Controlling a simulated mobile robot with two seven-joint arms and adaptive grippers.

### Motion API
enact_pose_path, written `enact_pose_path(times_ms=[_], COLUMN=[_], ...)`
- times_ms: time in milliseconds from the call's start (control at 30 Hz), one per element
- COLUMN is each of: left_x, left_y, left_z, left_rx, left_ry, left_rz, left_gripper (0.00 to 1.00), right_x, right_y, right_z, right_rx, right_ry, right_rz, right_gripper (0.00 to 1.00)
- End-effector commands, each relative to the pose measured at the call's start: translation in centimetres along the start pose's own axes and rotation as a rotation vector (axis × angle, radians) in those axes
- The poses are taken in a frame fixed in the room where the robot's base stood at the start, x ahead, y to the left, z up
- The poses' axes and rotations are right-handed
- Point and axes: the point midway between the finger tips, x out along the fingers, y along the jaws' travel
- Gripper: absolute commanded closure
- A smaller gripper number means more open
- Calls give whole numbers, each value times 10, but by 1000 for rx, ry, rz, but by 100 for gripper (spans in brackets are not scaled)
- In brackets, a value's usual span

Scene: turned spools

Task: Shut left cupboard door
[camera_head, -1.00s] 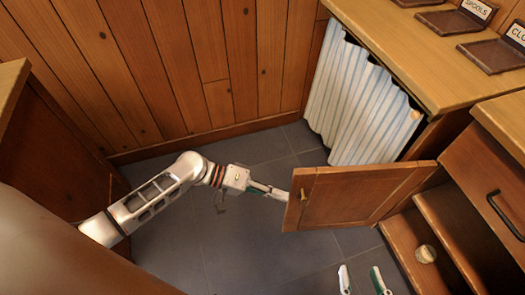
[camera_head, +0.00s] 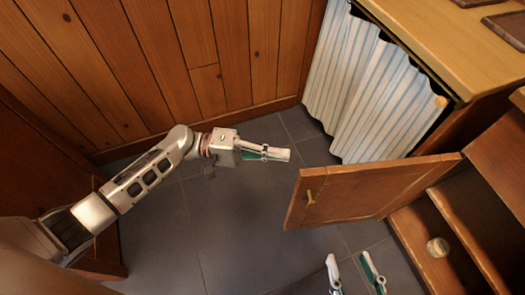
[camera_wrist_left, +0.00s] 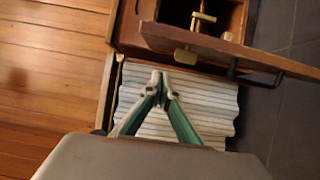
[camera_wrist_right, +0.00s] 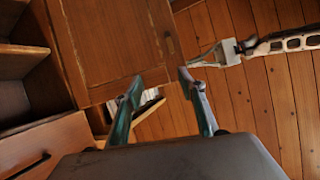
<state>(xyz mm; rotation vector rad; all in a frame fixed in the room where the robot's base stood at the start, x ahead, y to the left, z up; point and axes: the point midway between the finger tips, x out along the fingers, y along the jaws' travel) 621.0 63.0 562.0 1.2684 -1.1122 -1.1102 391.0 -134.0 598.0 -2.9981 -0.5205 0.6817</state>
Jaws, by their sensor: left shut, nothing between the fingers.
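The left cupboard door (camera_head: 370,193) is a brown wooden panel standing open, swung out from the cabinet at the right. A brass fitting (camera_head: 310,197) shows near its free end. My left gripper (camera_head: 289,154) is shut and empty, just beyond the door's free end on the curtain side, with a small gap in the head view. In the left wrist view its closed tips (camera_wrist_left: 160,76) show in front of the curtain, below the door (camera_wrist_left: 230,52). My right gripper (camera_head: 348,262) is open and empty, low in front of the cupboard; the right wrist view shows the door (camera_wrist_right: 112,45) beyond its fingers (camera_wrist_right: 157,85).
A striped curtain (camera_head: 375,95) hangs under the counter (camera_head: 430,40) behind the door. The open cupboard has shelves, with a small round spool (camera_head: 437,247) inside. A plank wall (camera_head: 200,60) stands at the back. Grey floor (camera_head: 240,220) is clear left of the door.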

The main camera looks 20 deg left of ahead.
Motion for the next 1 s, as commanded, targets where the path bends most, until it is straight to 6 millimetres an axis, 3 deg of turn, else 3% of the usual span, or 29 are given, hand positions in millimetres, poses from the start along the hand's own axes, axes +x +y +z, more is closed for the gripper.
enact_pose_path(times_ms=[167,300,500,733,1000], left_x=[35,36,40,41,41], left_y=[1,2,0,-1,-1], left_z=[0,23,37,40,40], left_rx=[1,2,0,-1,-2], left_ry=[-2,0,-1,0,4], left_rz=[0,-1,-1,-1,-1], left_gripper=[100,100,100,100,100], right_x=[0,-1,-1,-2,-4], right_y=[2,5,6,6,6], right_z=[-1,-5,-3,10,9], right_rx=[-10,-38,-44,-44,-42], right_ry=[0,3,-4,-30,-31], right_rz=[2,9,10,10,10], right_gripper=[60,60,60,60,60])
